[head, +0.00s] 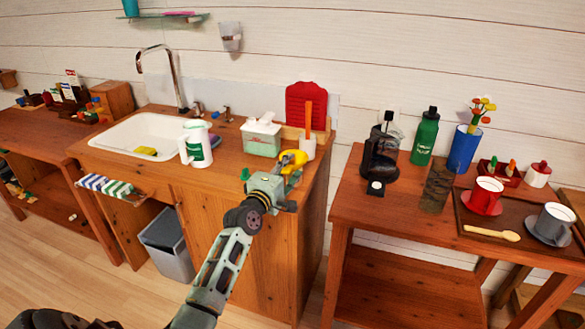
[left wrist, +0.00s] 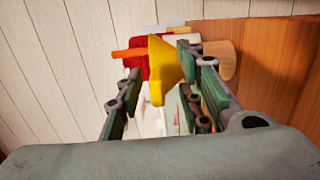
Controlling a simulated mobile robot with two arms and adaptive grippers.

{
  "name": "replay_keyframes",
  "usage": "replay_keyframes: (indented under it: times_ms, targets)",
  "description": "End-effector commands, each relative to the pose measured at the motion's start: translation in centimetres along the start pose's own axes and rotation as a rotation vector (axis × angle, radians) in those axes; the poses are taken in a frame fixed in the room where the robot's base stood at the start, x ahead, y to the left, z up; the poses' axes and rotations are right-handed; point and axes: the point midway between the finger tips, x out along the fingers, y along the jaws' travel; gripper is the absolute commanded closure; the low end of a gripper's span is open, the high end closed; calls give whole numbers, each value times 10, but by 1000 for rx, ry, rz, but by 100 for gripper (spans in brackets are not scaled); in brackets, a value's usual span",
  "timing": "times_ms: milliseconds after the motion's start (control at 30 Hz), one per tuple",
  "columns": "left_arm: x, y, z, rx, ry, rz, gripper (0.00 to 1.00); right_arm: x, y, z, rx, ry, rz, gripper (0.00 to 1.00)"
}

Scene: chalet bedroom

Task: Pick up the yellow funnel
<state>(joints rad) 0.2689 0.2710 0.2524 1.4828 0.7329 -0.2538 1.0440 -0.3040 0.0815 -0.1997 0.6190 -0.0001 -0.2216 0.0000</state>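The yellow funnel (head: 293,157) is on the right part of the wooden sink counter, in front of a white cup with an orange-handled tool. In the left wrist view the funnel (left wrist: 164,68) lies ahead, between the spread fingers and close to the right fingertip; whether it touches cannot be told. My left gripper (head: 270,178) is over the counter's front right, just in front of the funnel. Its fingers (left wrist: 158,82) are apart, with a gap on the funnel's left side. The gripper partly hides the funnel in the head view. My right gripper is out of view.
A white-green dispenser box (head: 261,137) and a white-green jug (head: 196,143) stand left of the funnel. A red board (head: 306,105) is behind it. The sink (head: 140,134) is further left. A table (head: 363,187) with a coffee press, bottle and cups stands right, across a gap.

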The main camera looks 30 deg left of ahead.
Motion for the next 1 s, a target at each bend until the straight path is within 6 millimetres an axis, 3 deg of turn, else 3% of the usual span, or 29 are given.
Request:
replay_keyframes:
  times_ms: [100, 500, 867, 1000]
  targets:
    - [0, 0, 0, 1, 0, 0, 66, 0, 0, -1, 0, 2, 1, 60]
    - [0, 0, 0, 1, 0, 0, 100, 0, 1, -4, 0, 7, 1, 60]
    - [0, 2, 0, 0, 0, 2, 100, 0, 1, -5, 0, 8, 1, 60]
    - [0, 16, 1, -1, -1, 7, 100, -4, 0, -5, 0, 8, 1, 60]
